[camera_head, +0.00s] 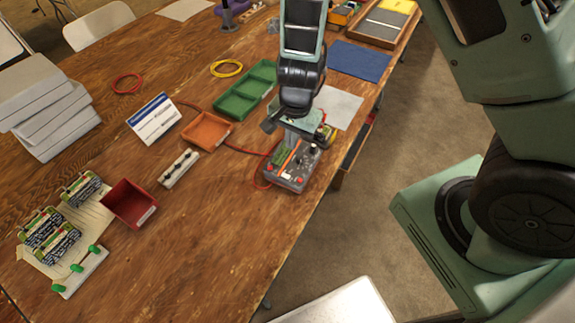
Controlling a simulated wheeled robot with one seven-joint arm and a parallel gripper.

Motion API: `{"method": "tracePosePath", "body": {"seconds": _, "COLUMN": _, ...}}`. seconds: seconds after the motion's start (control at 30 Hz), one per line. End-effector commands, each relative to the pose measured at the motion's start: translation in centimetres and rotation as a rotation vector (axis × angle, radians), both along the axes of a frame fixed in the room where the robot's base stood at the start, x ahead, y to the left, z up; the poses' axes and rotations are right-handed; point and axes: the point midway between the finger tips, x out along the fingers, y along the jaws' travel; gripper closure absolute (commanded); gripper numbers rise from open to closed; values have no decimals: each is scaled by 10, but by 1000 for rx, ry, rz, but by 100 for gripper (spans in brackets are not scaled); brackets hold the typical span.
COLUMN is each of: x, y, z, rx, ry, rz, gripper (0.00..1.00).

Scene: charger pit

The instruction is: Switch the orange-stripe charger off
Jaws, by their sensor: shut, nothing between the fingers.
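The orange-stripe charger (297,171) is a small box with an orange stripe on its top, near the table's right edge. Small knobs and red parts show on its top face, and a red cable runs from its left side. My gripper (292,137) is shut and empty, pointing down over the far end of the charger. It hides that end, and I cannot tell if it touches. The switch and its position are too small to make out.
An orange tray (208,130) and a green tray (246,91) stand left of the charger. The table's front middle is clear.

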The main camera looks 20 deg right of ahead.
Motion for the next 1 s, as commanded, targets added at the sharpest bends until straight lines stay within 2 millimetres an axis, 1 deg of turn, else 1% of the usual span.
{"method": "tracePosePath", "body": {"seconds": 0.33, "x": 0, "y": 0, "z": 0, "rx": 0, "ry": 0, "rz": 0, "gripper": 100}}
{"method": "tracePosePath", "body": {"seconds": 0.47, "x": 0, "y": 0, "z": -8, "rx": 0, "ry": 1, "rz": -2, "gripper": 100}}
{"method": "tracePosePath", "body": {"seconds": 0.57, "x": 0, "y": 0, "z": -22, "rx": 0, "ry": 4, "rz": -2, "gripper": 100}}
{"method": "tracePosePath", "body": {"seconds": 0.8, "x": 3, "y": 2, "z": -70, "rx": 1, "ry": 4, "rz": -5, "gripper": 100}}
{"method": "tracePosePath", "body": {"seconds": 1.0, "x": 4, "y": 4, "z": -106, "rx": 1, "ry": 5, "rz": -3, "gripper": 100}}
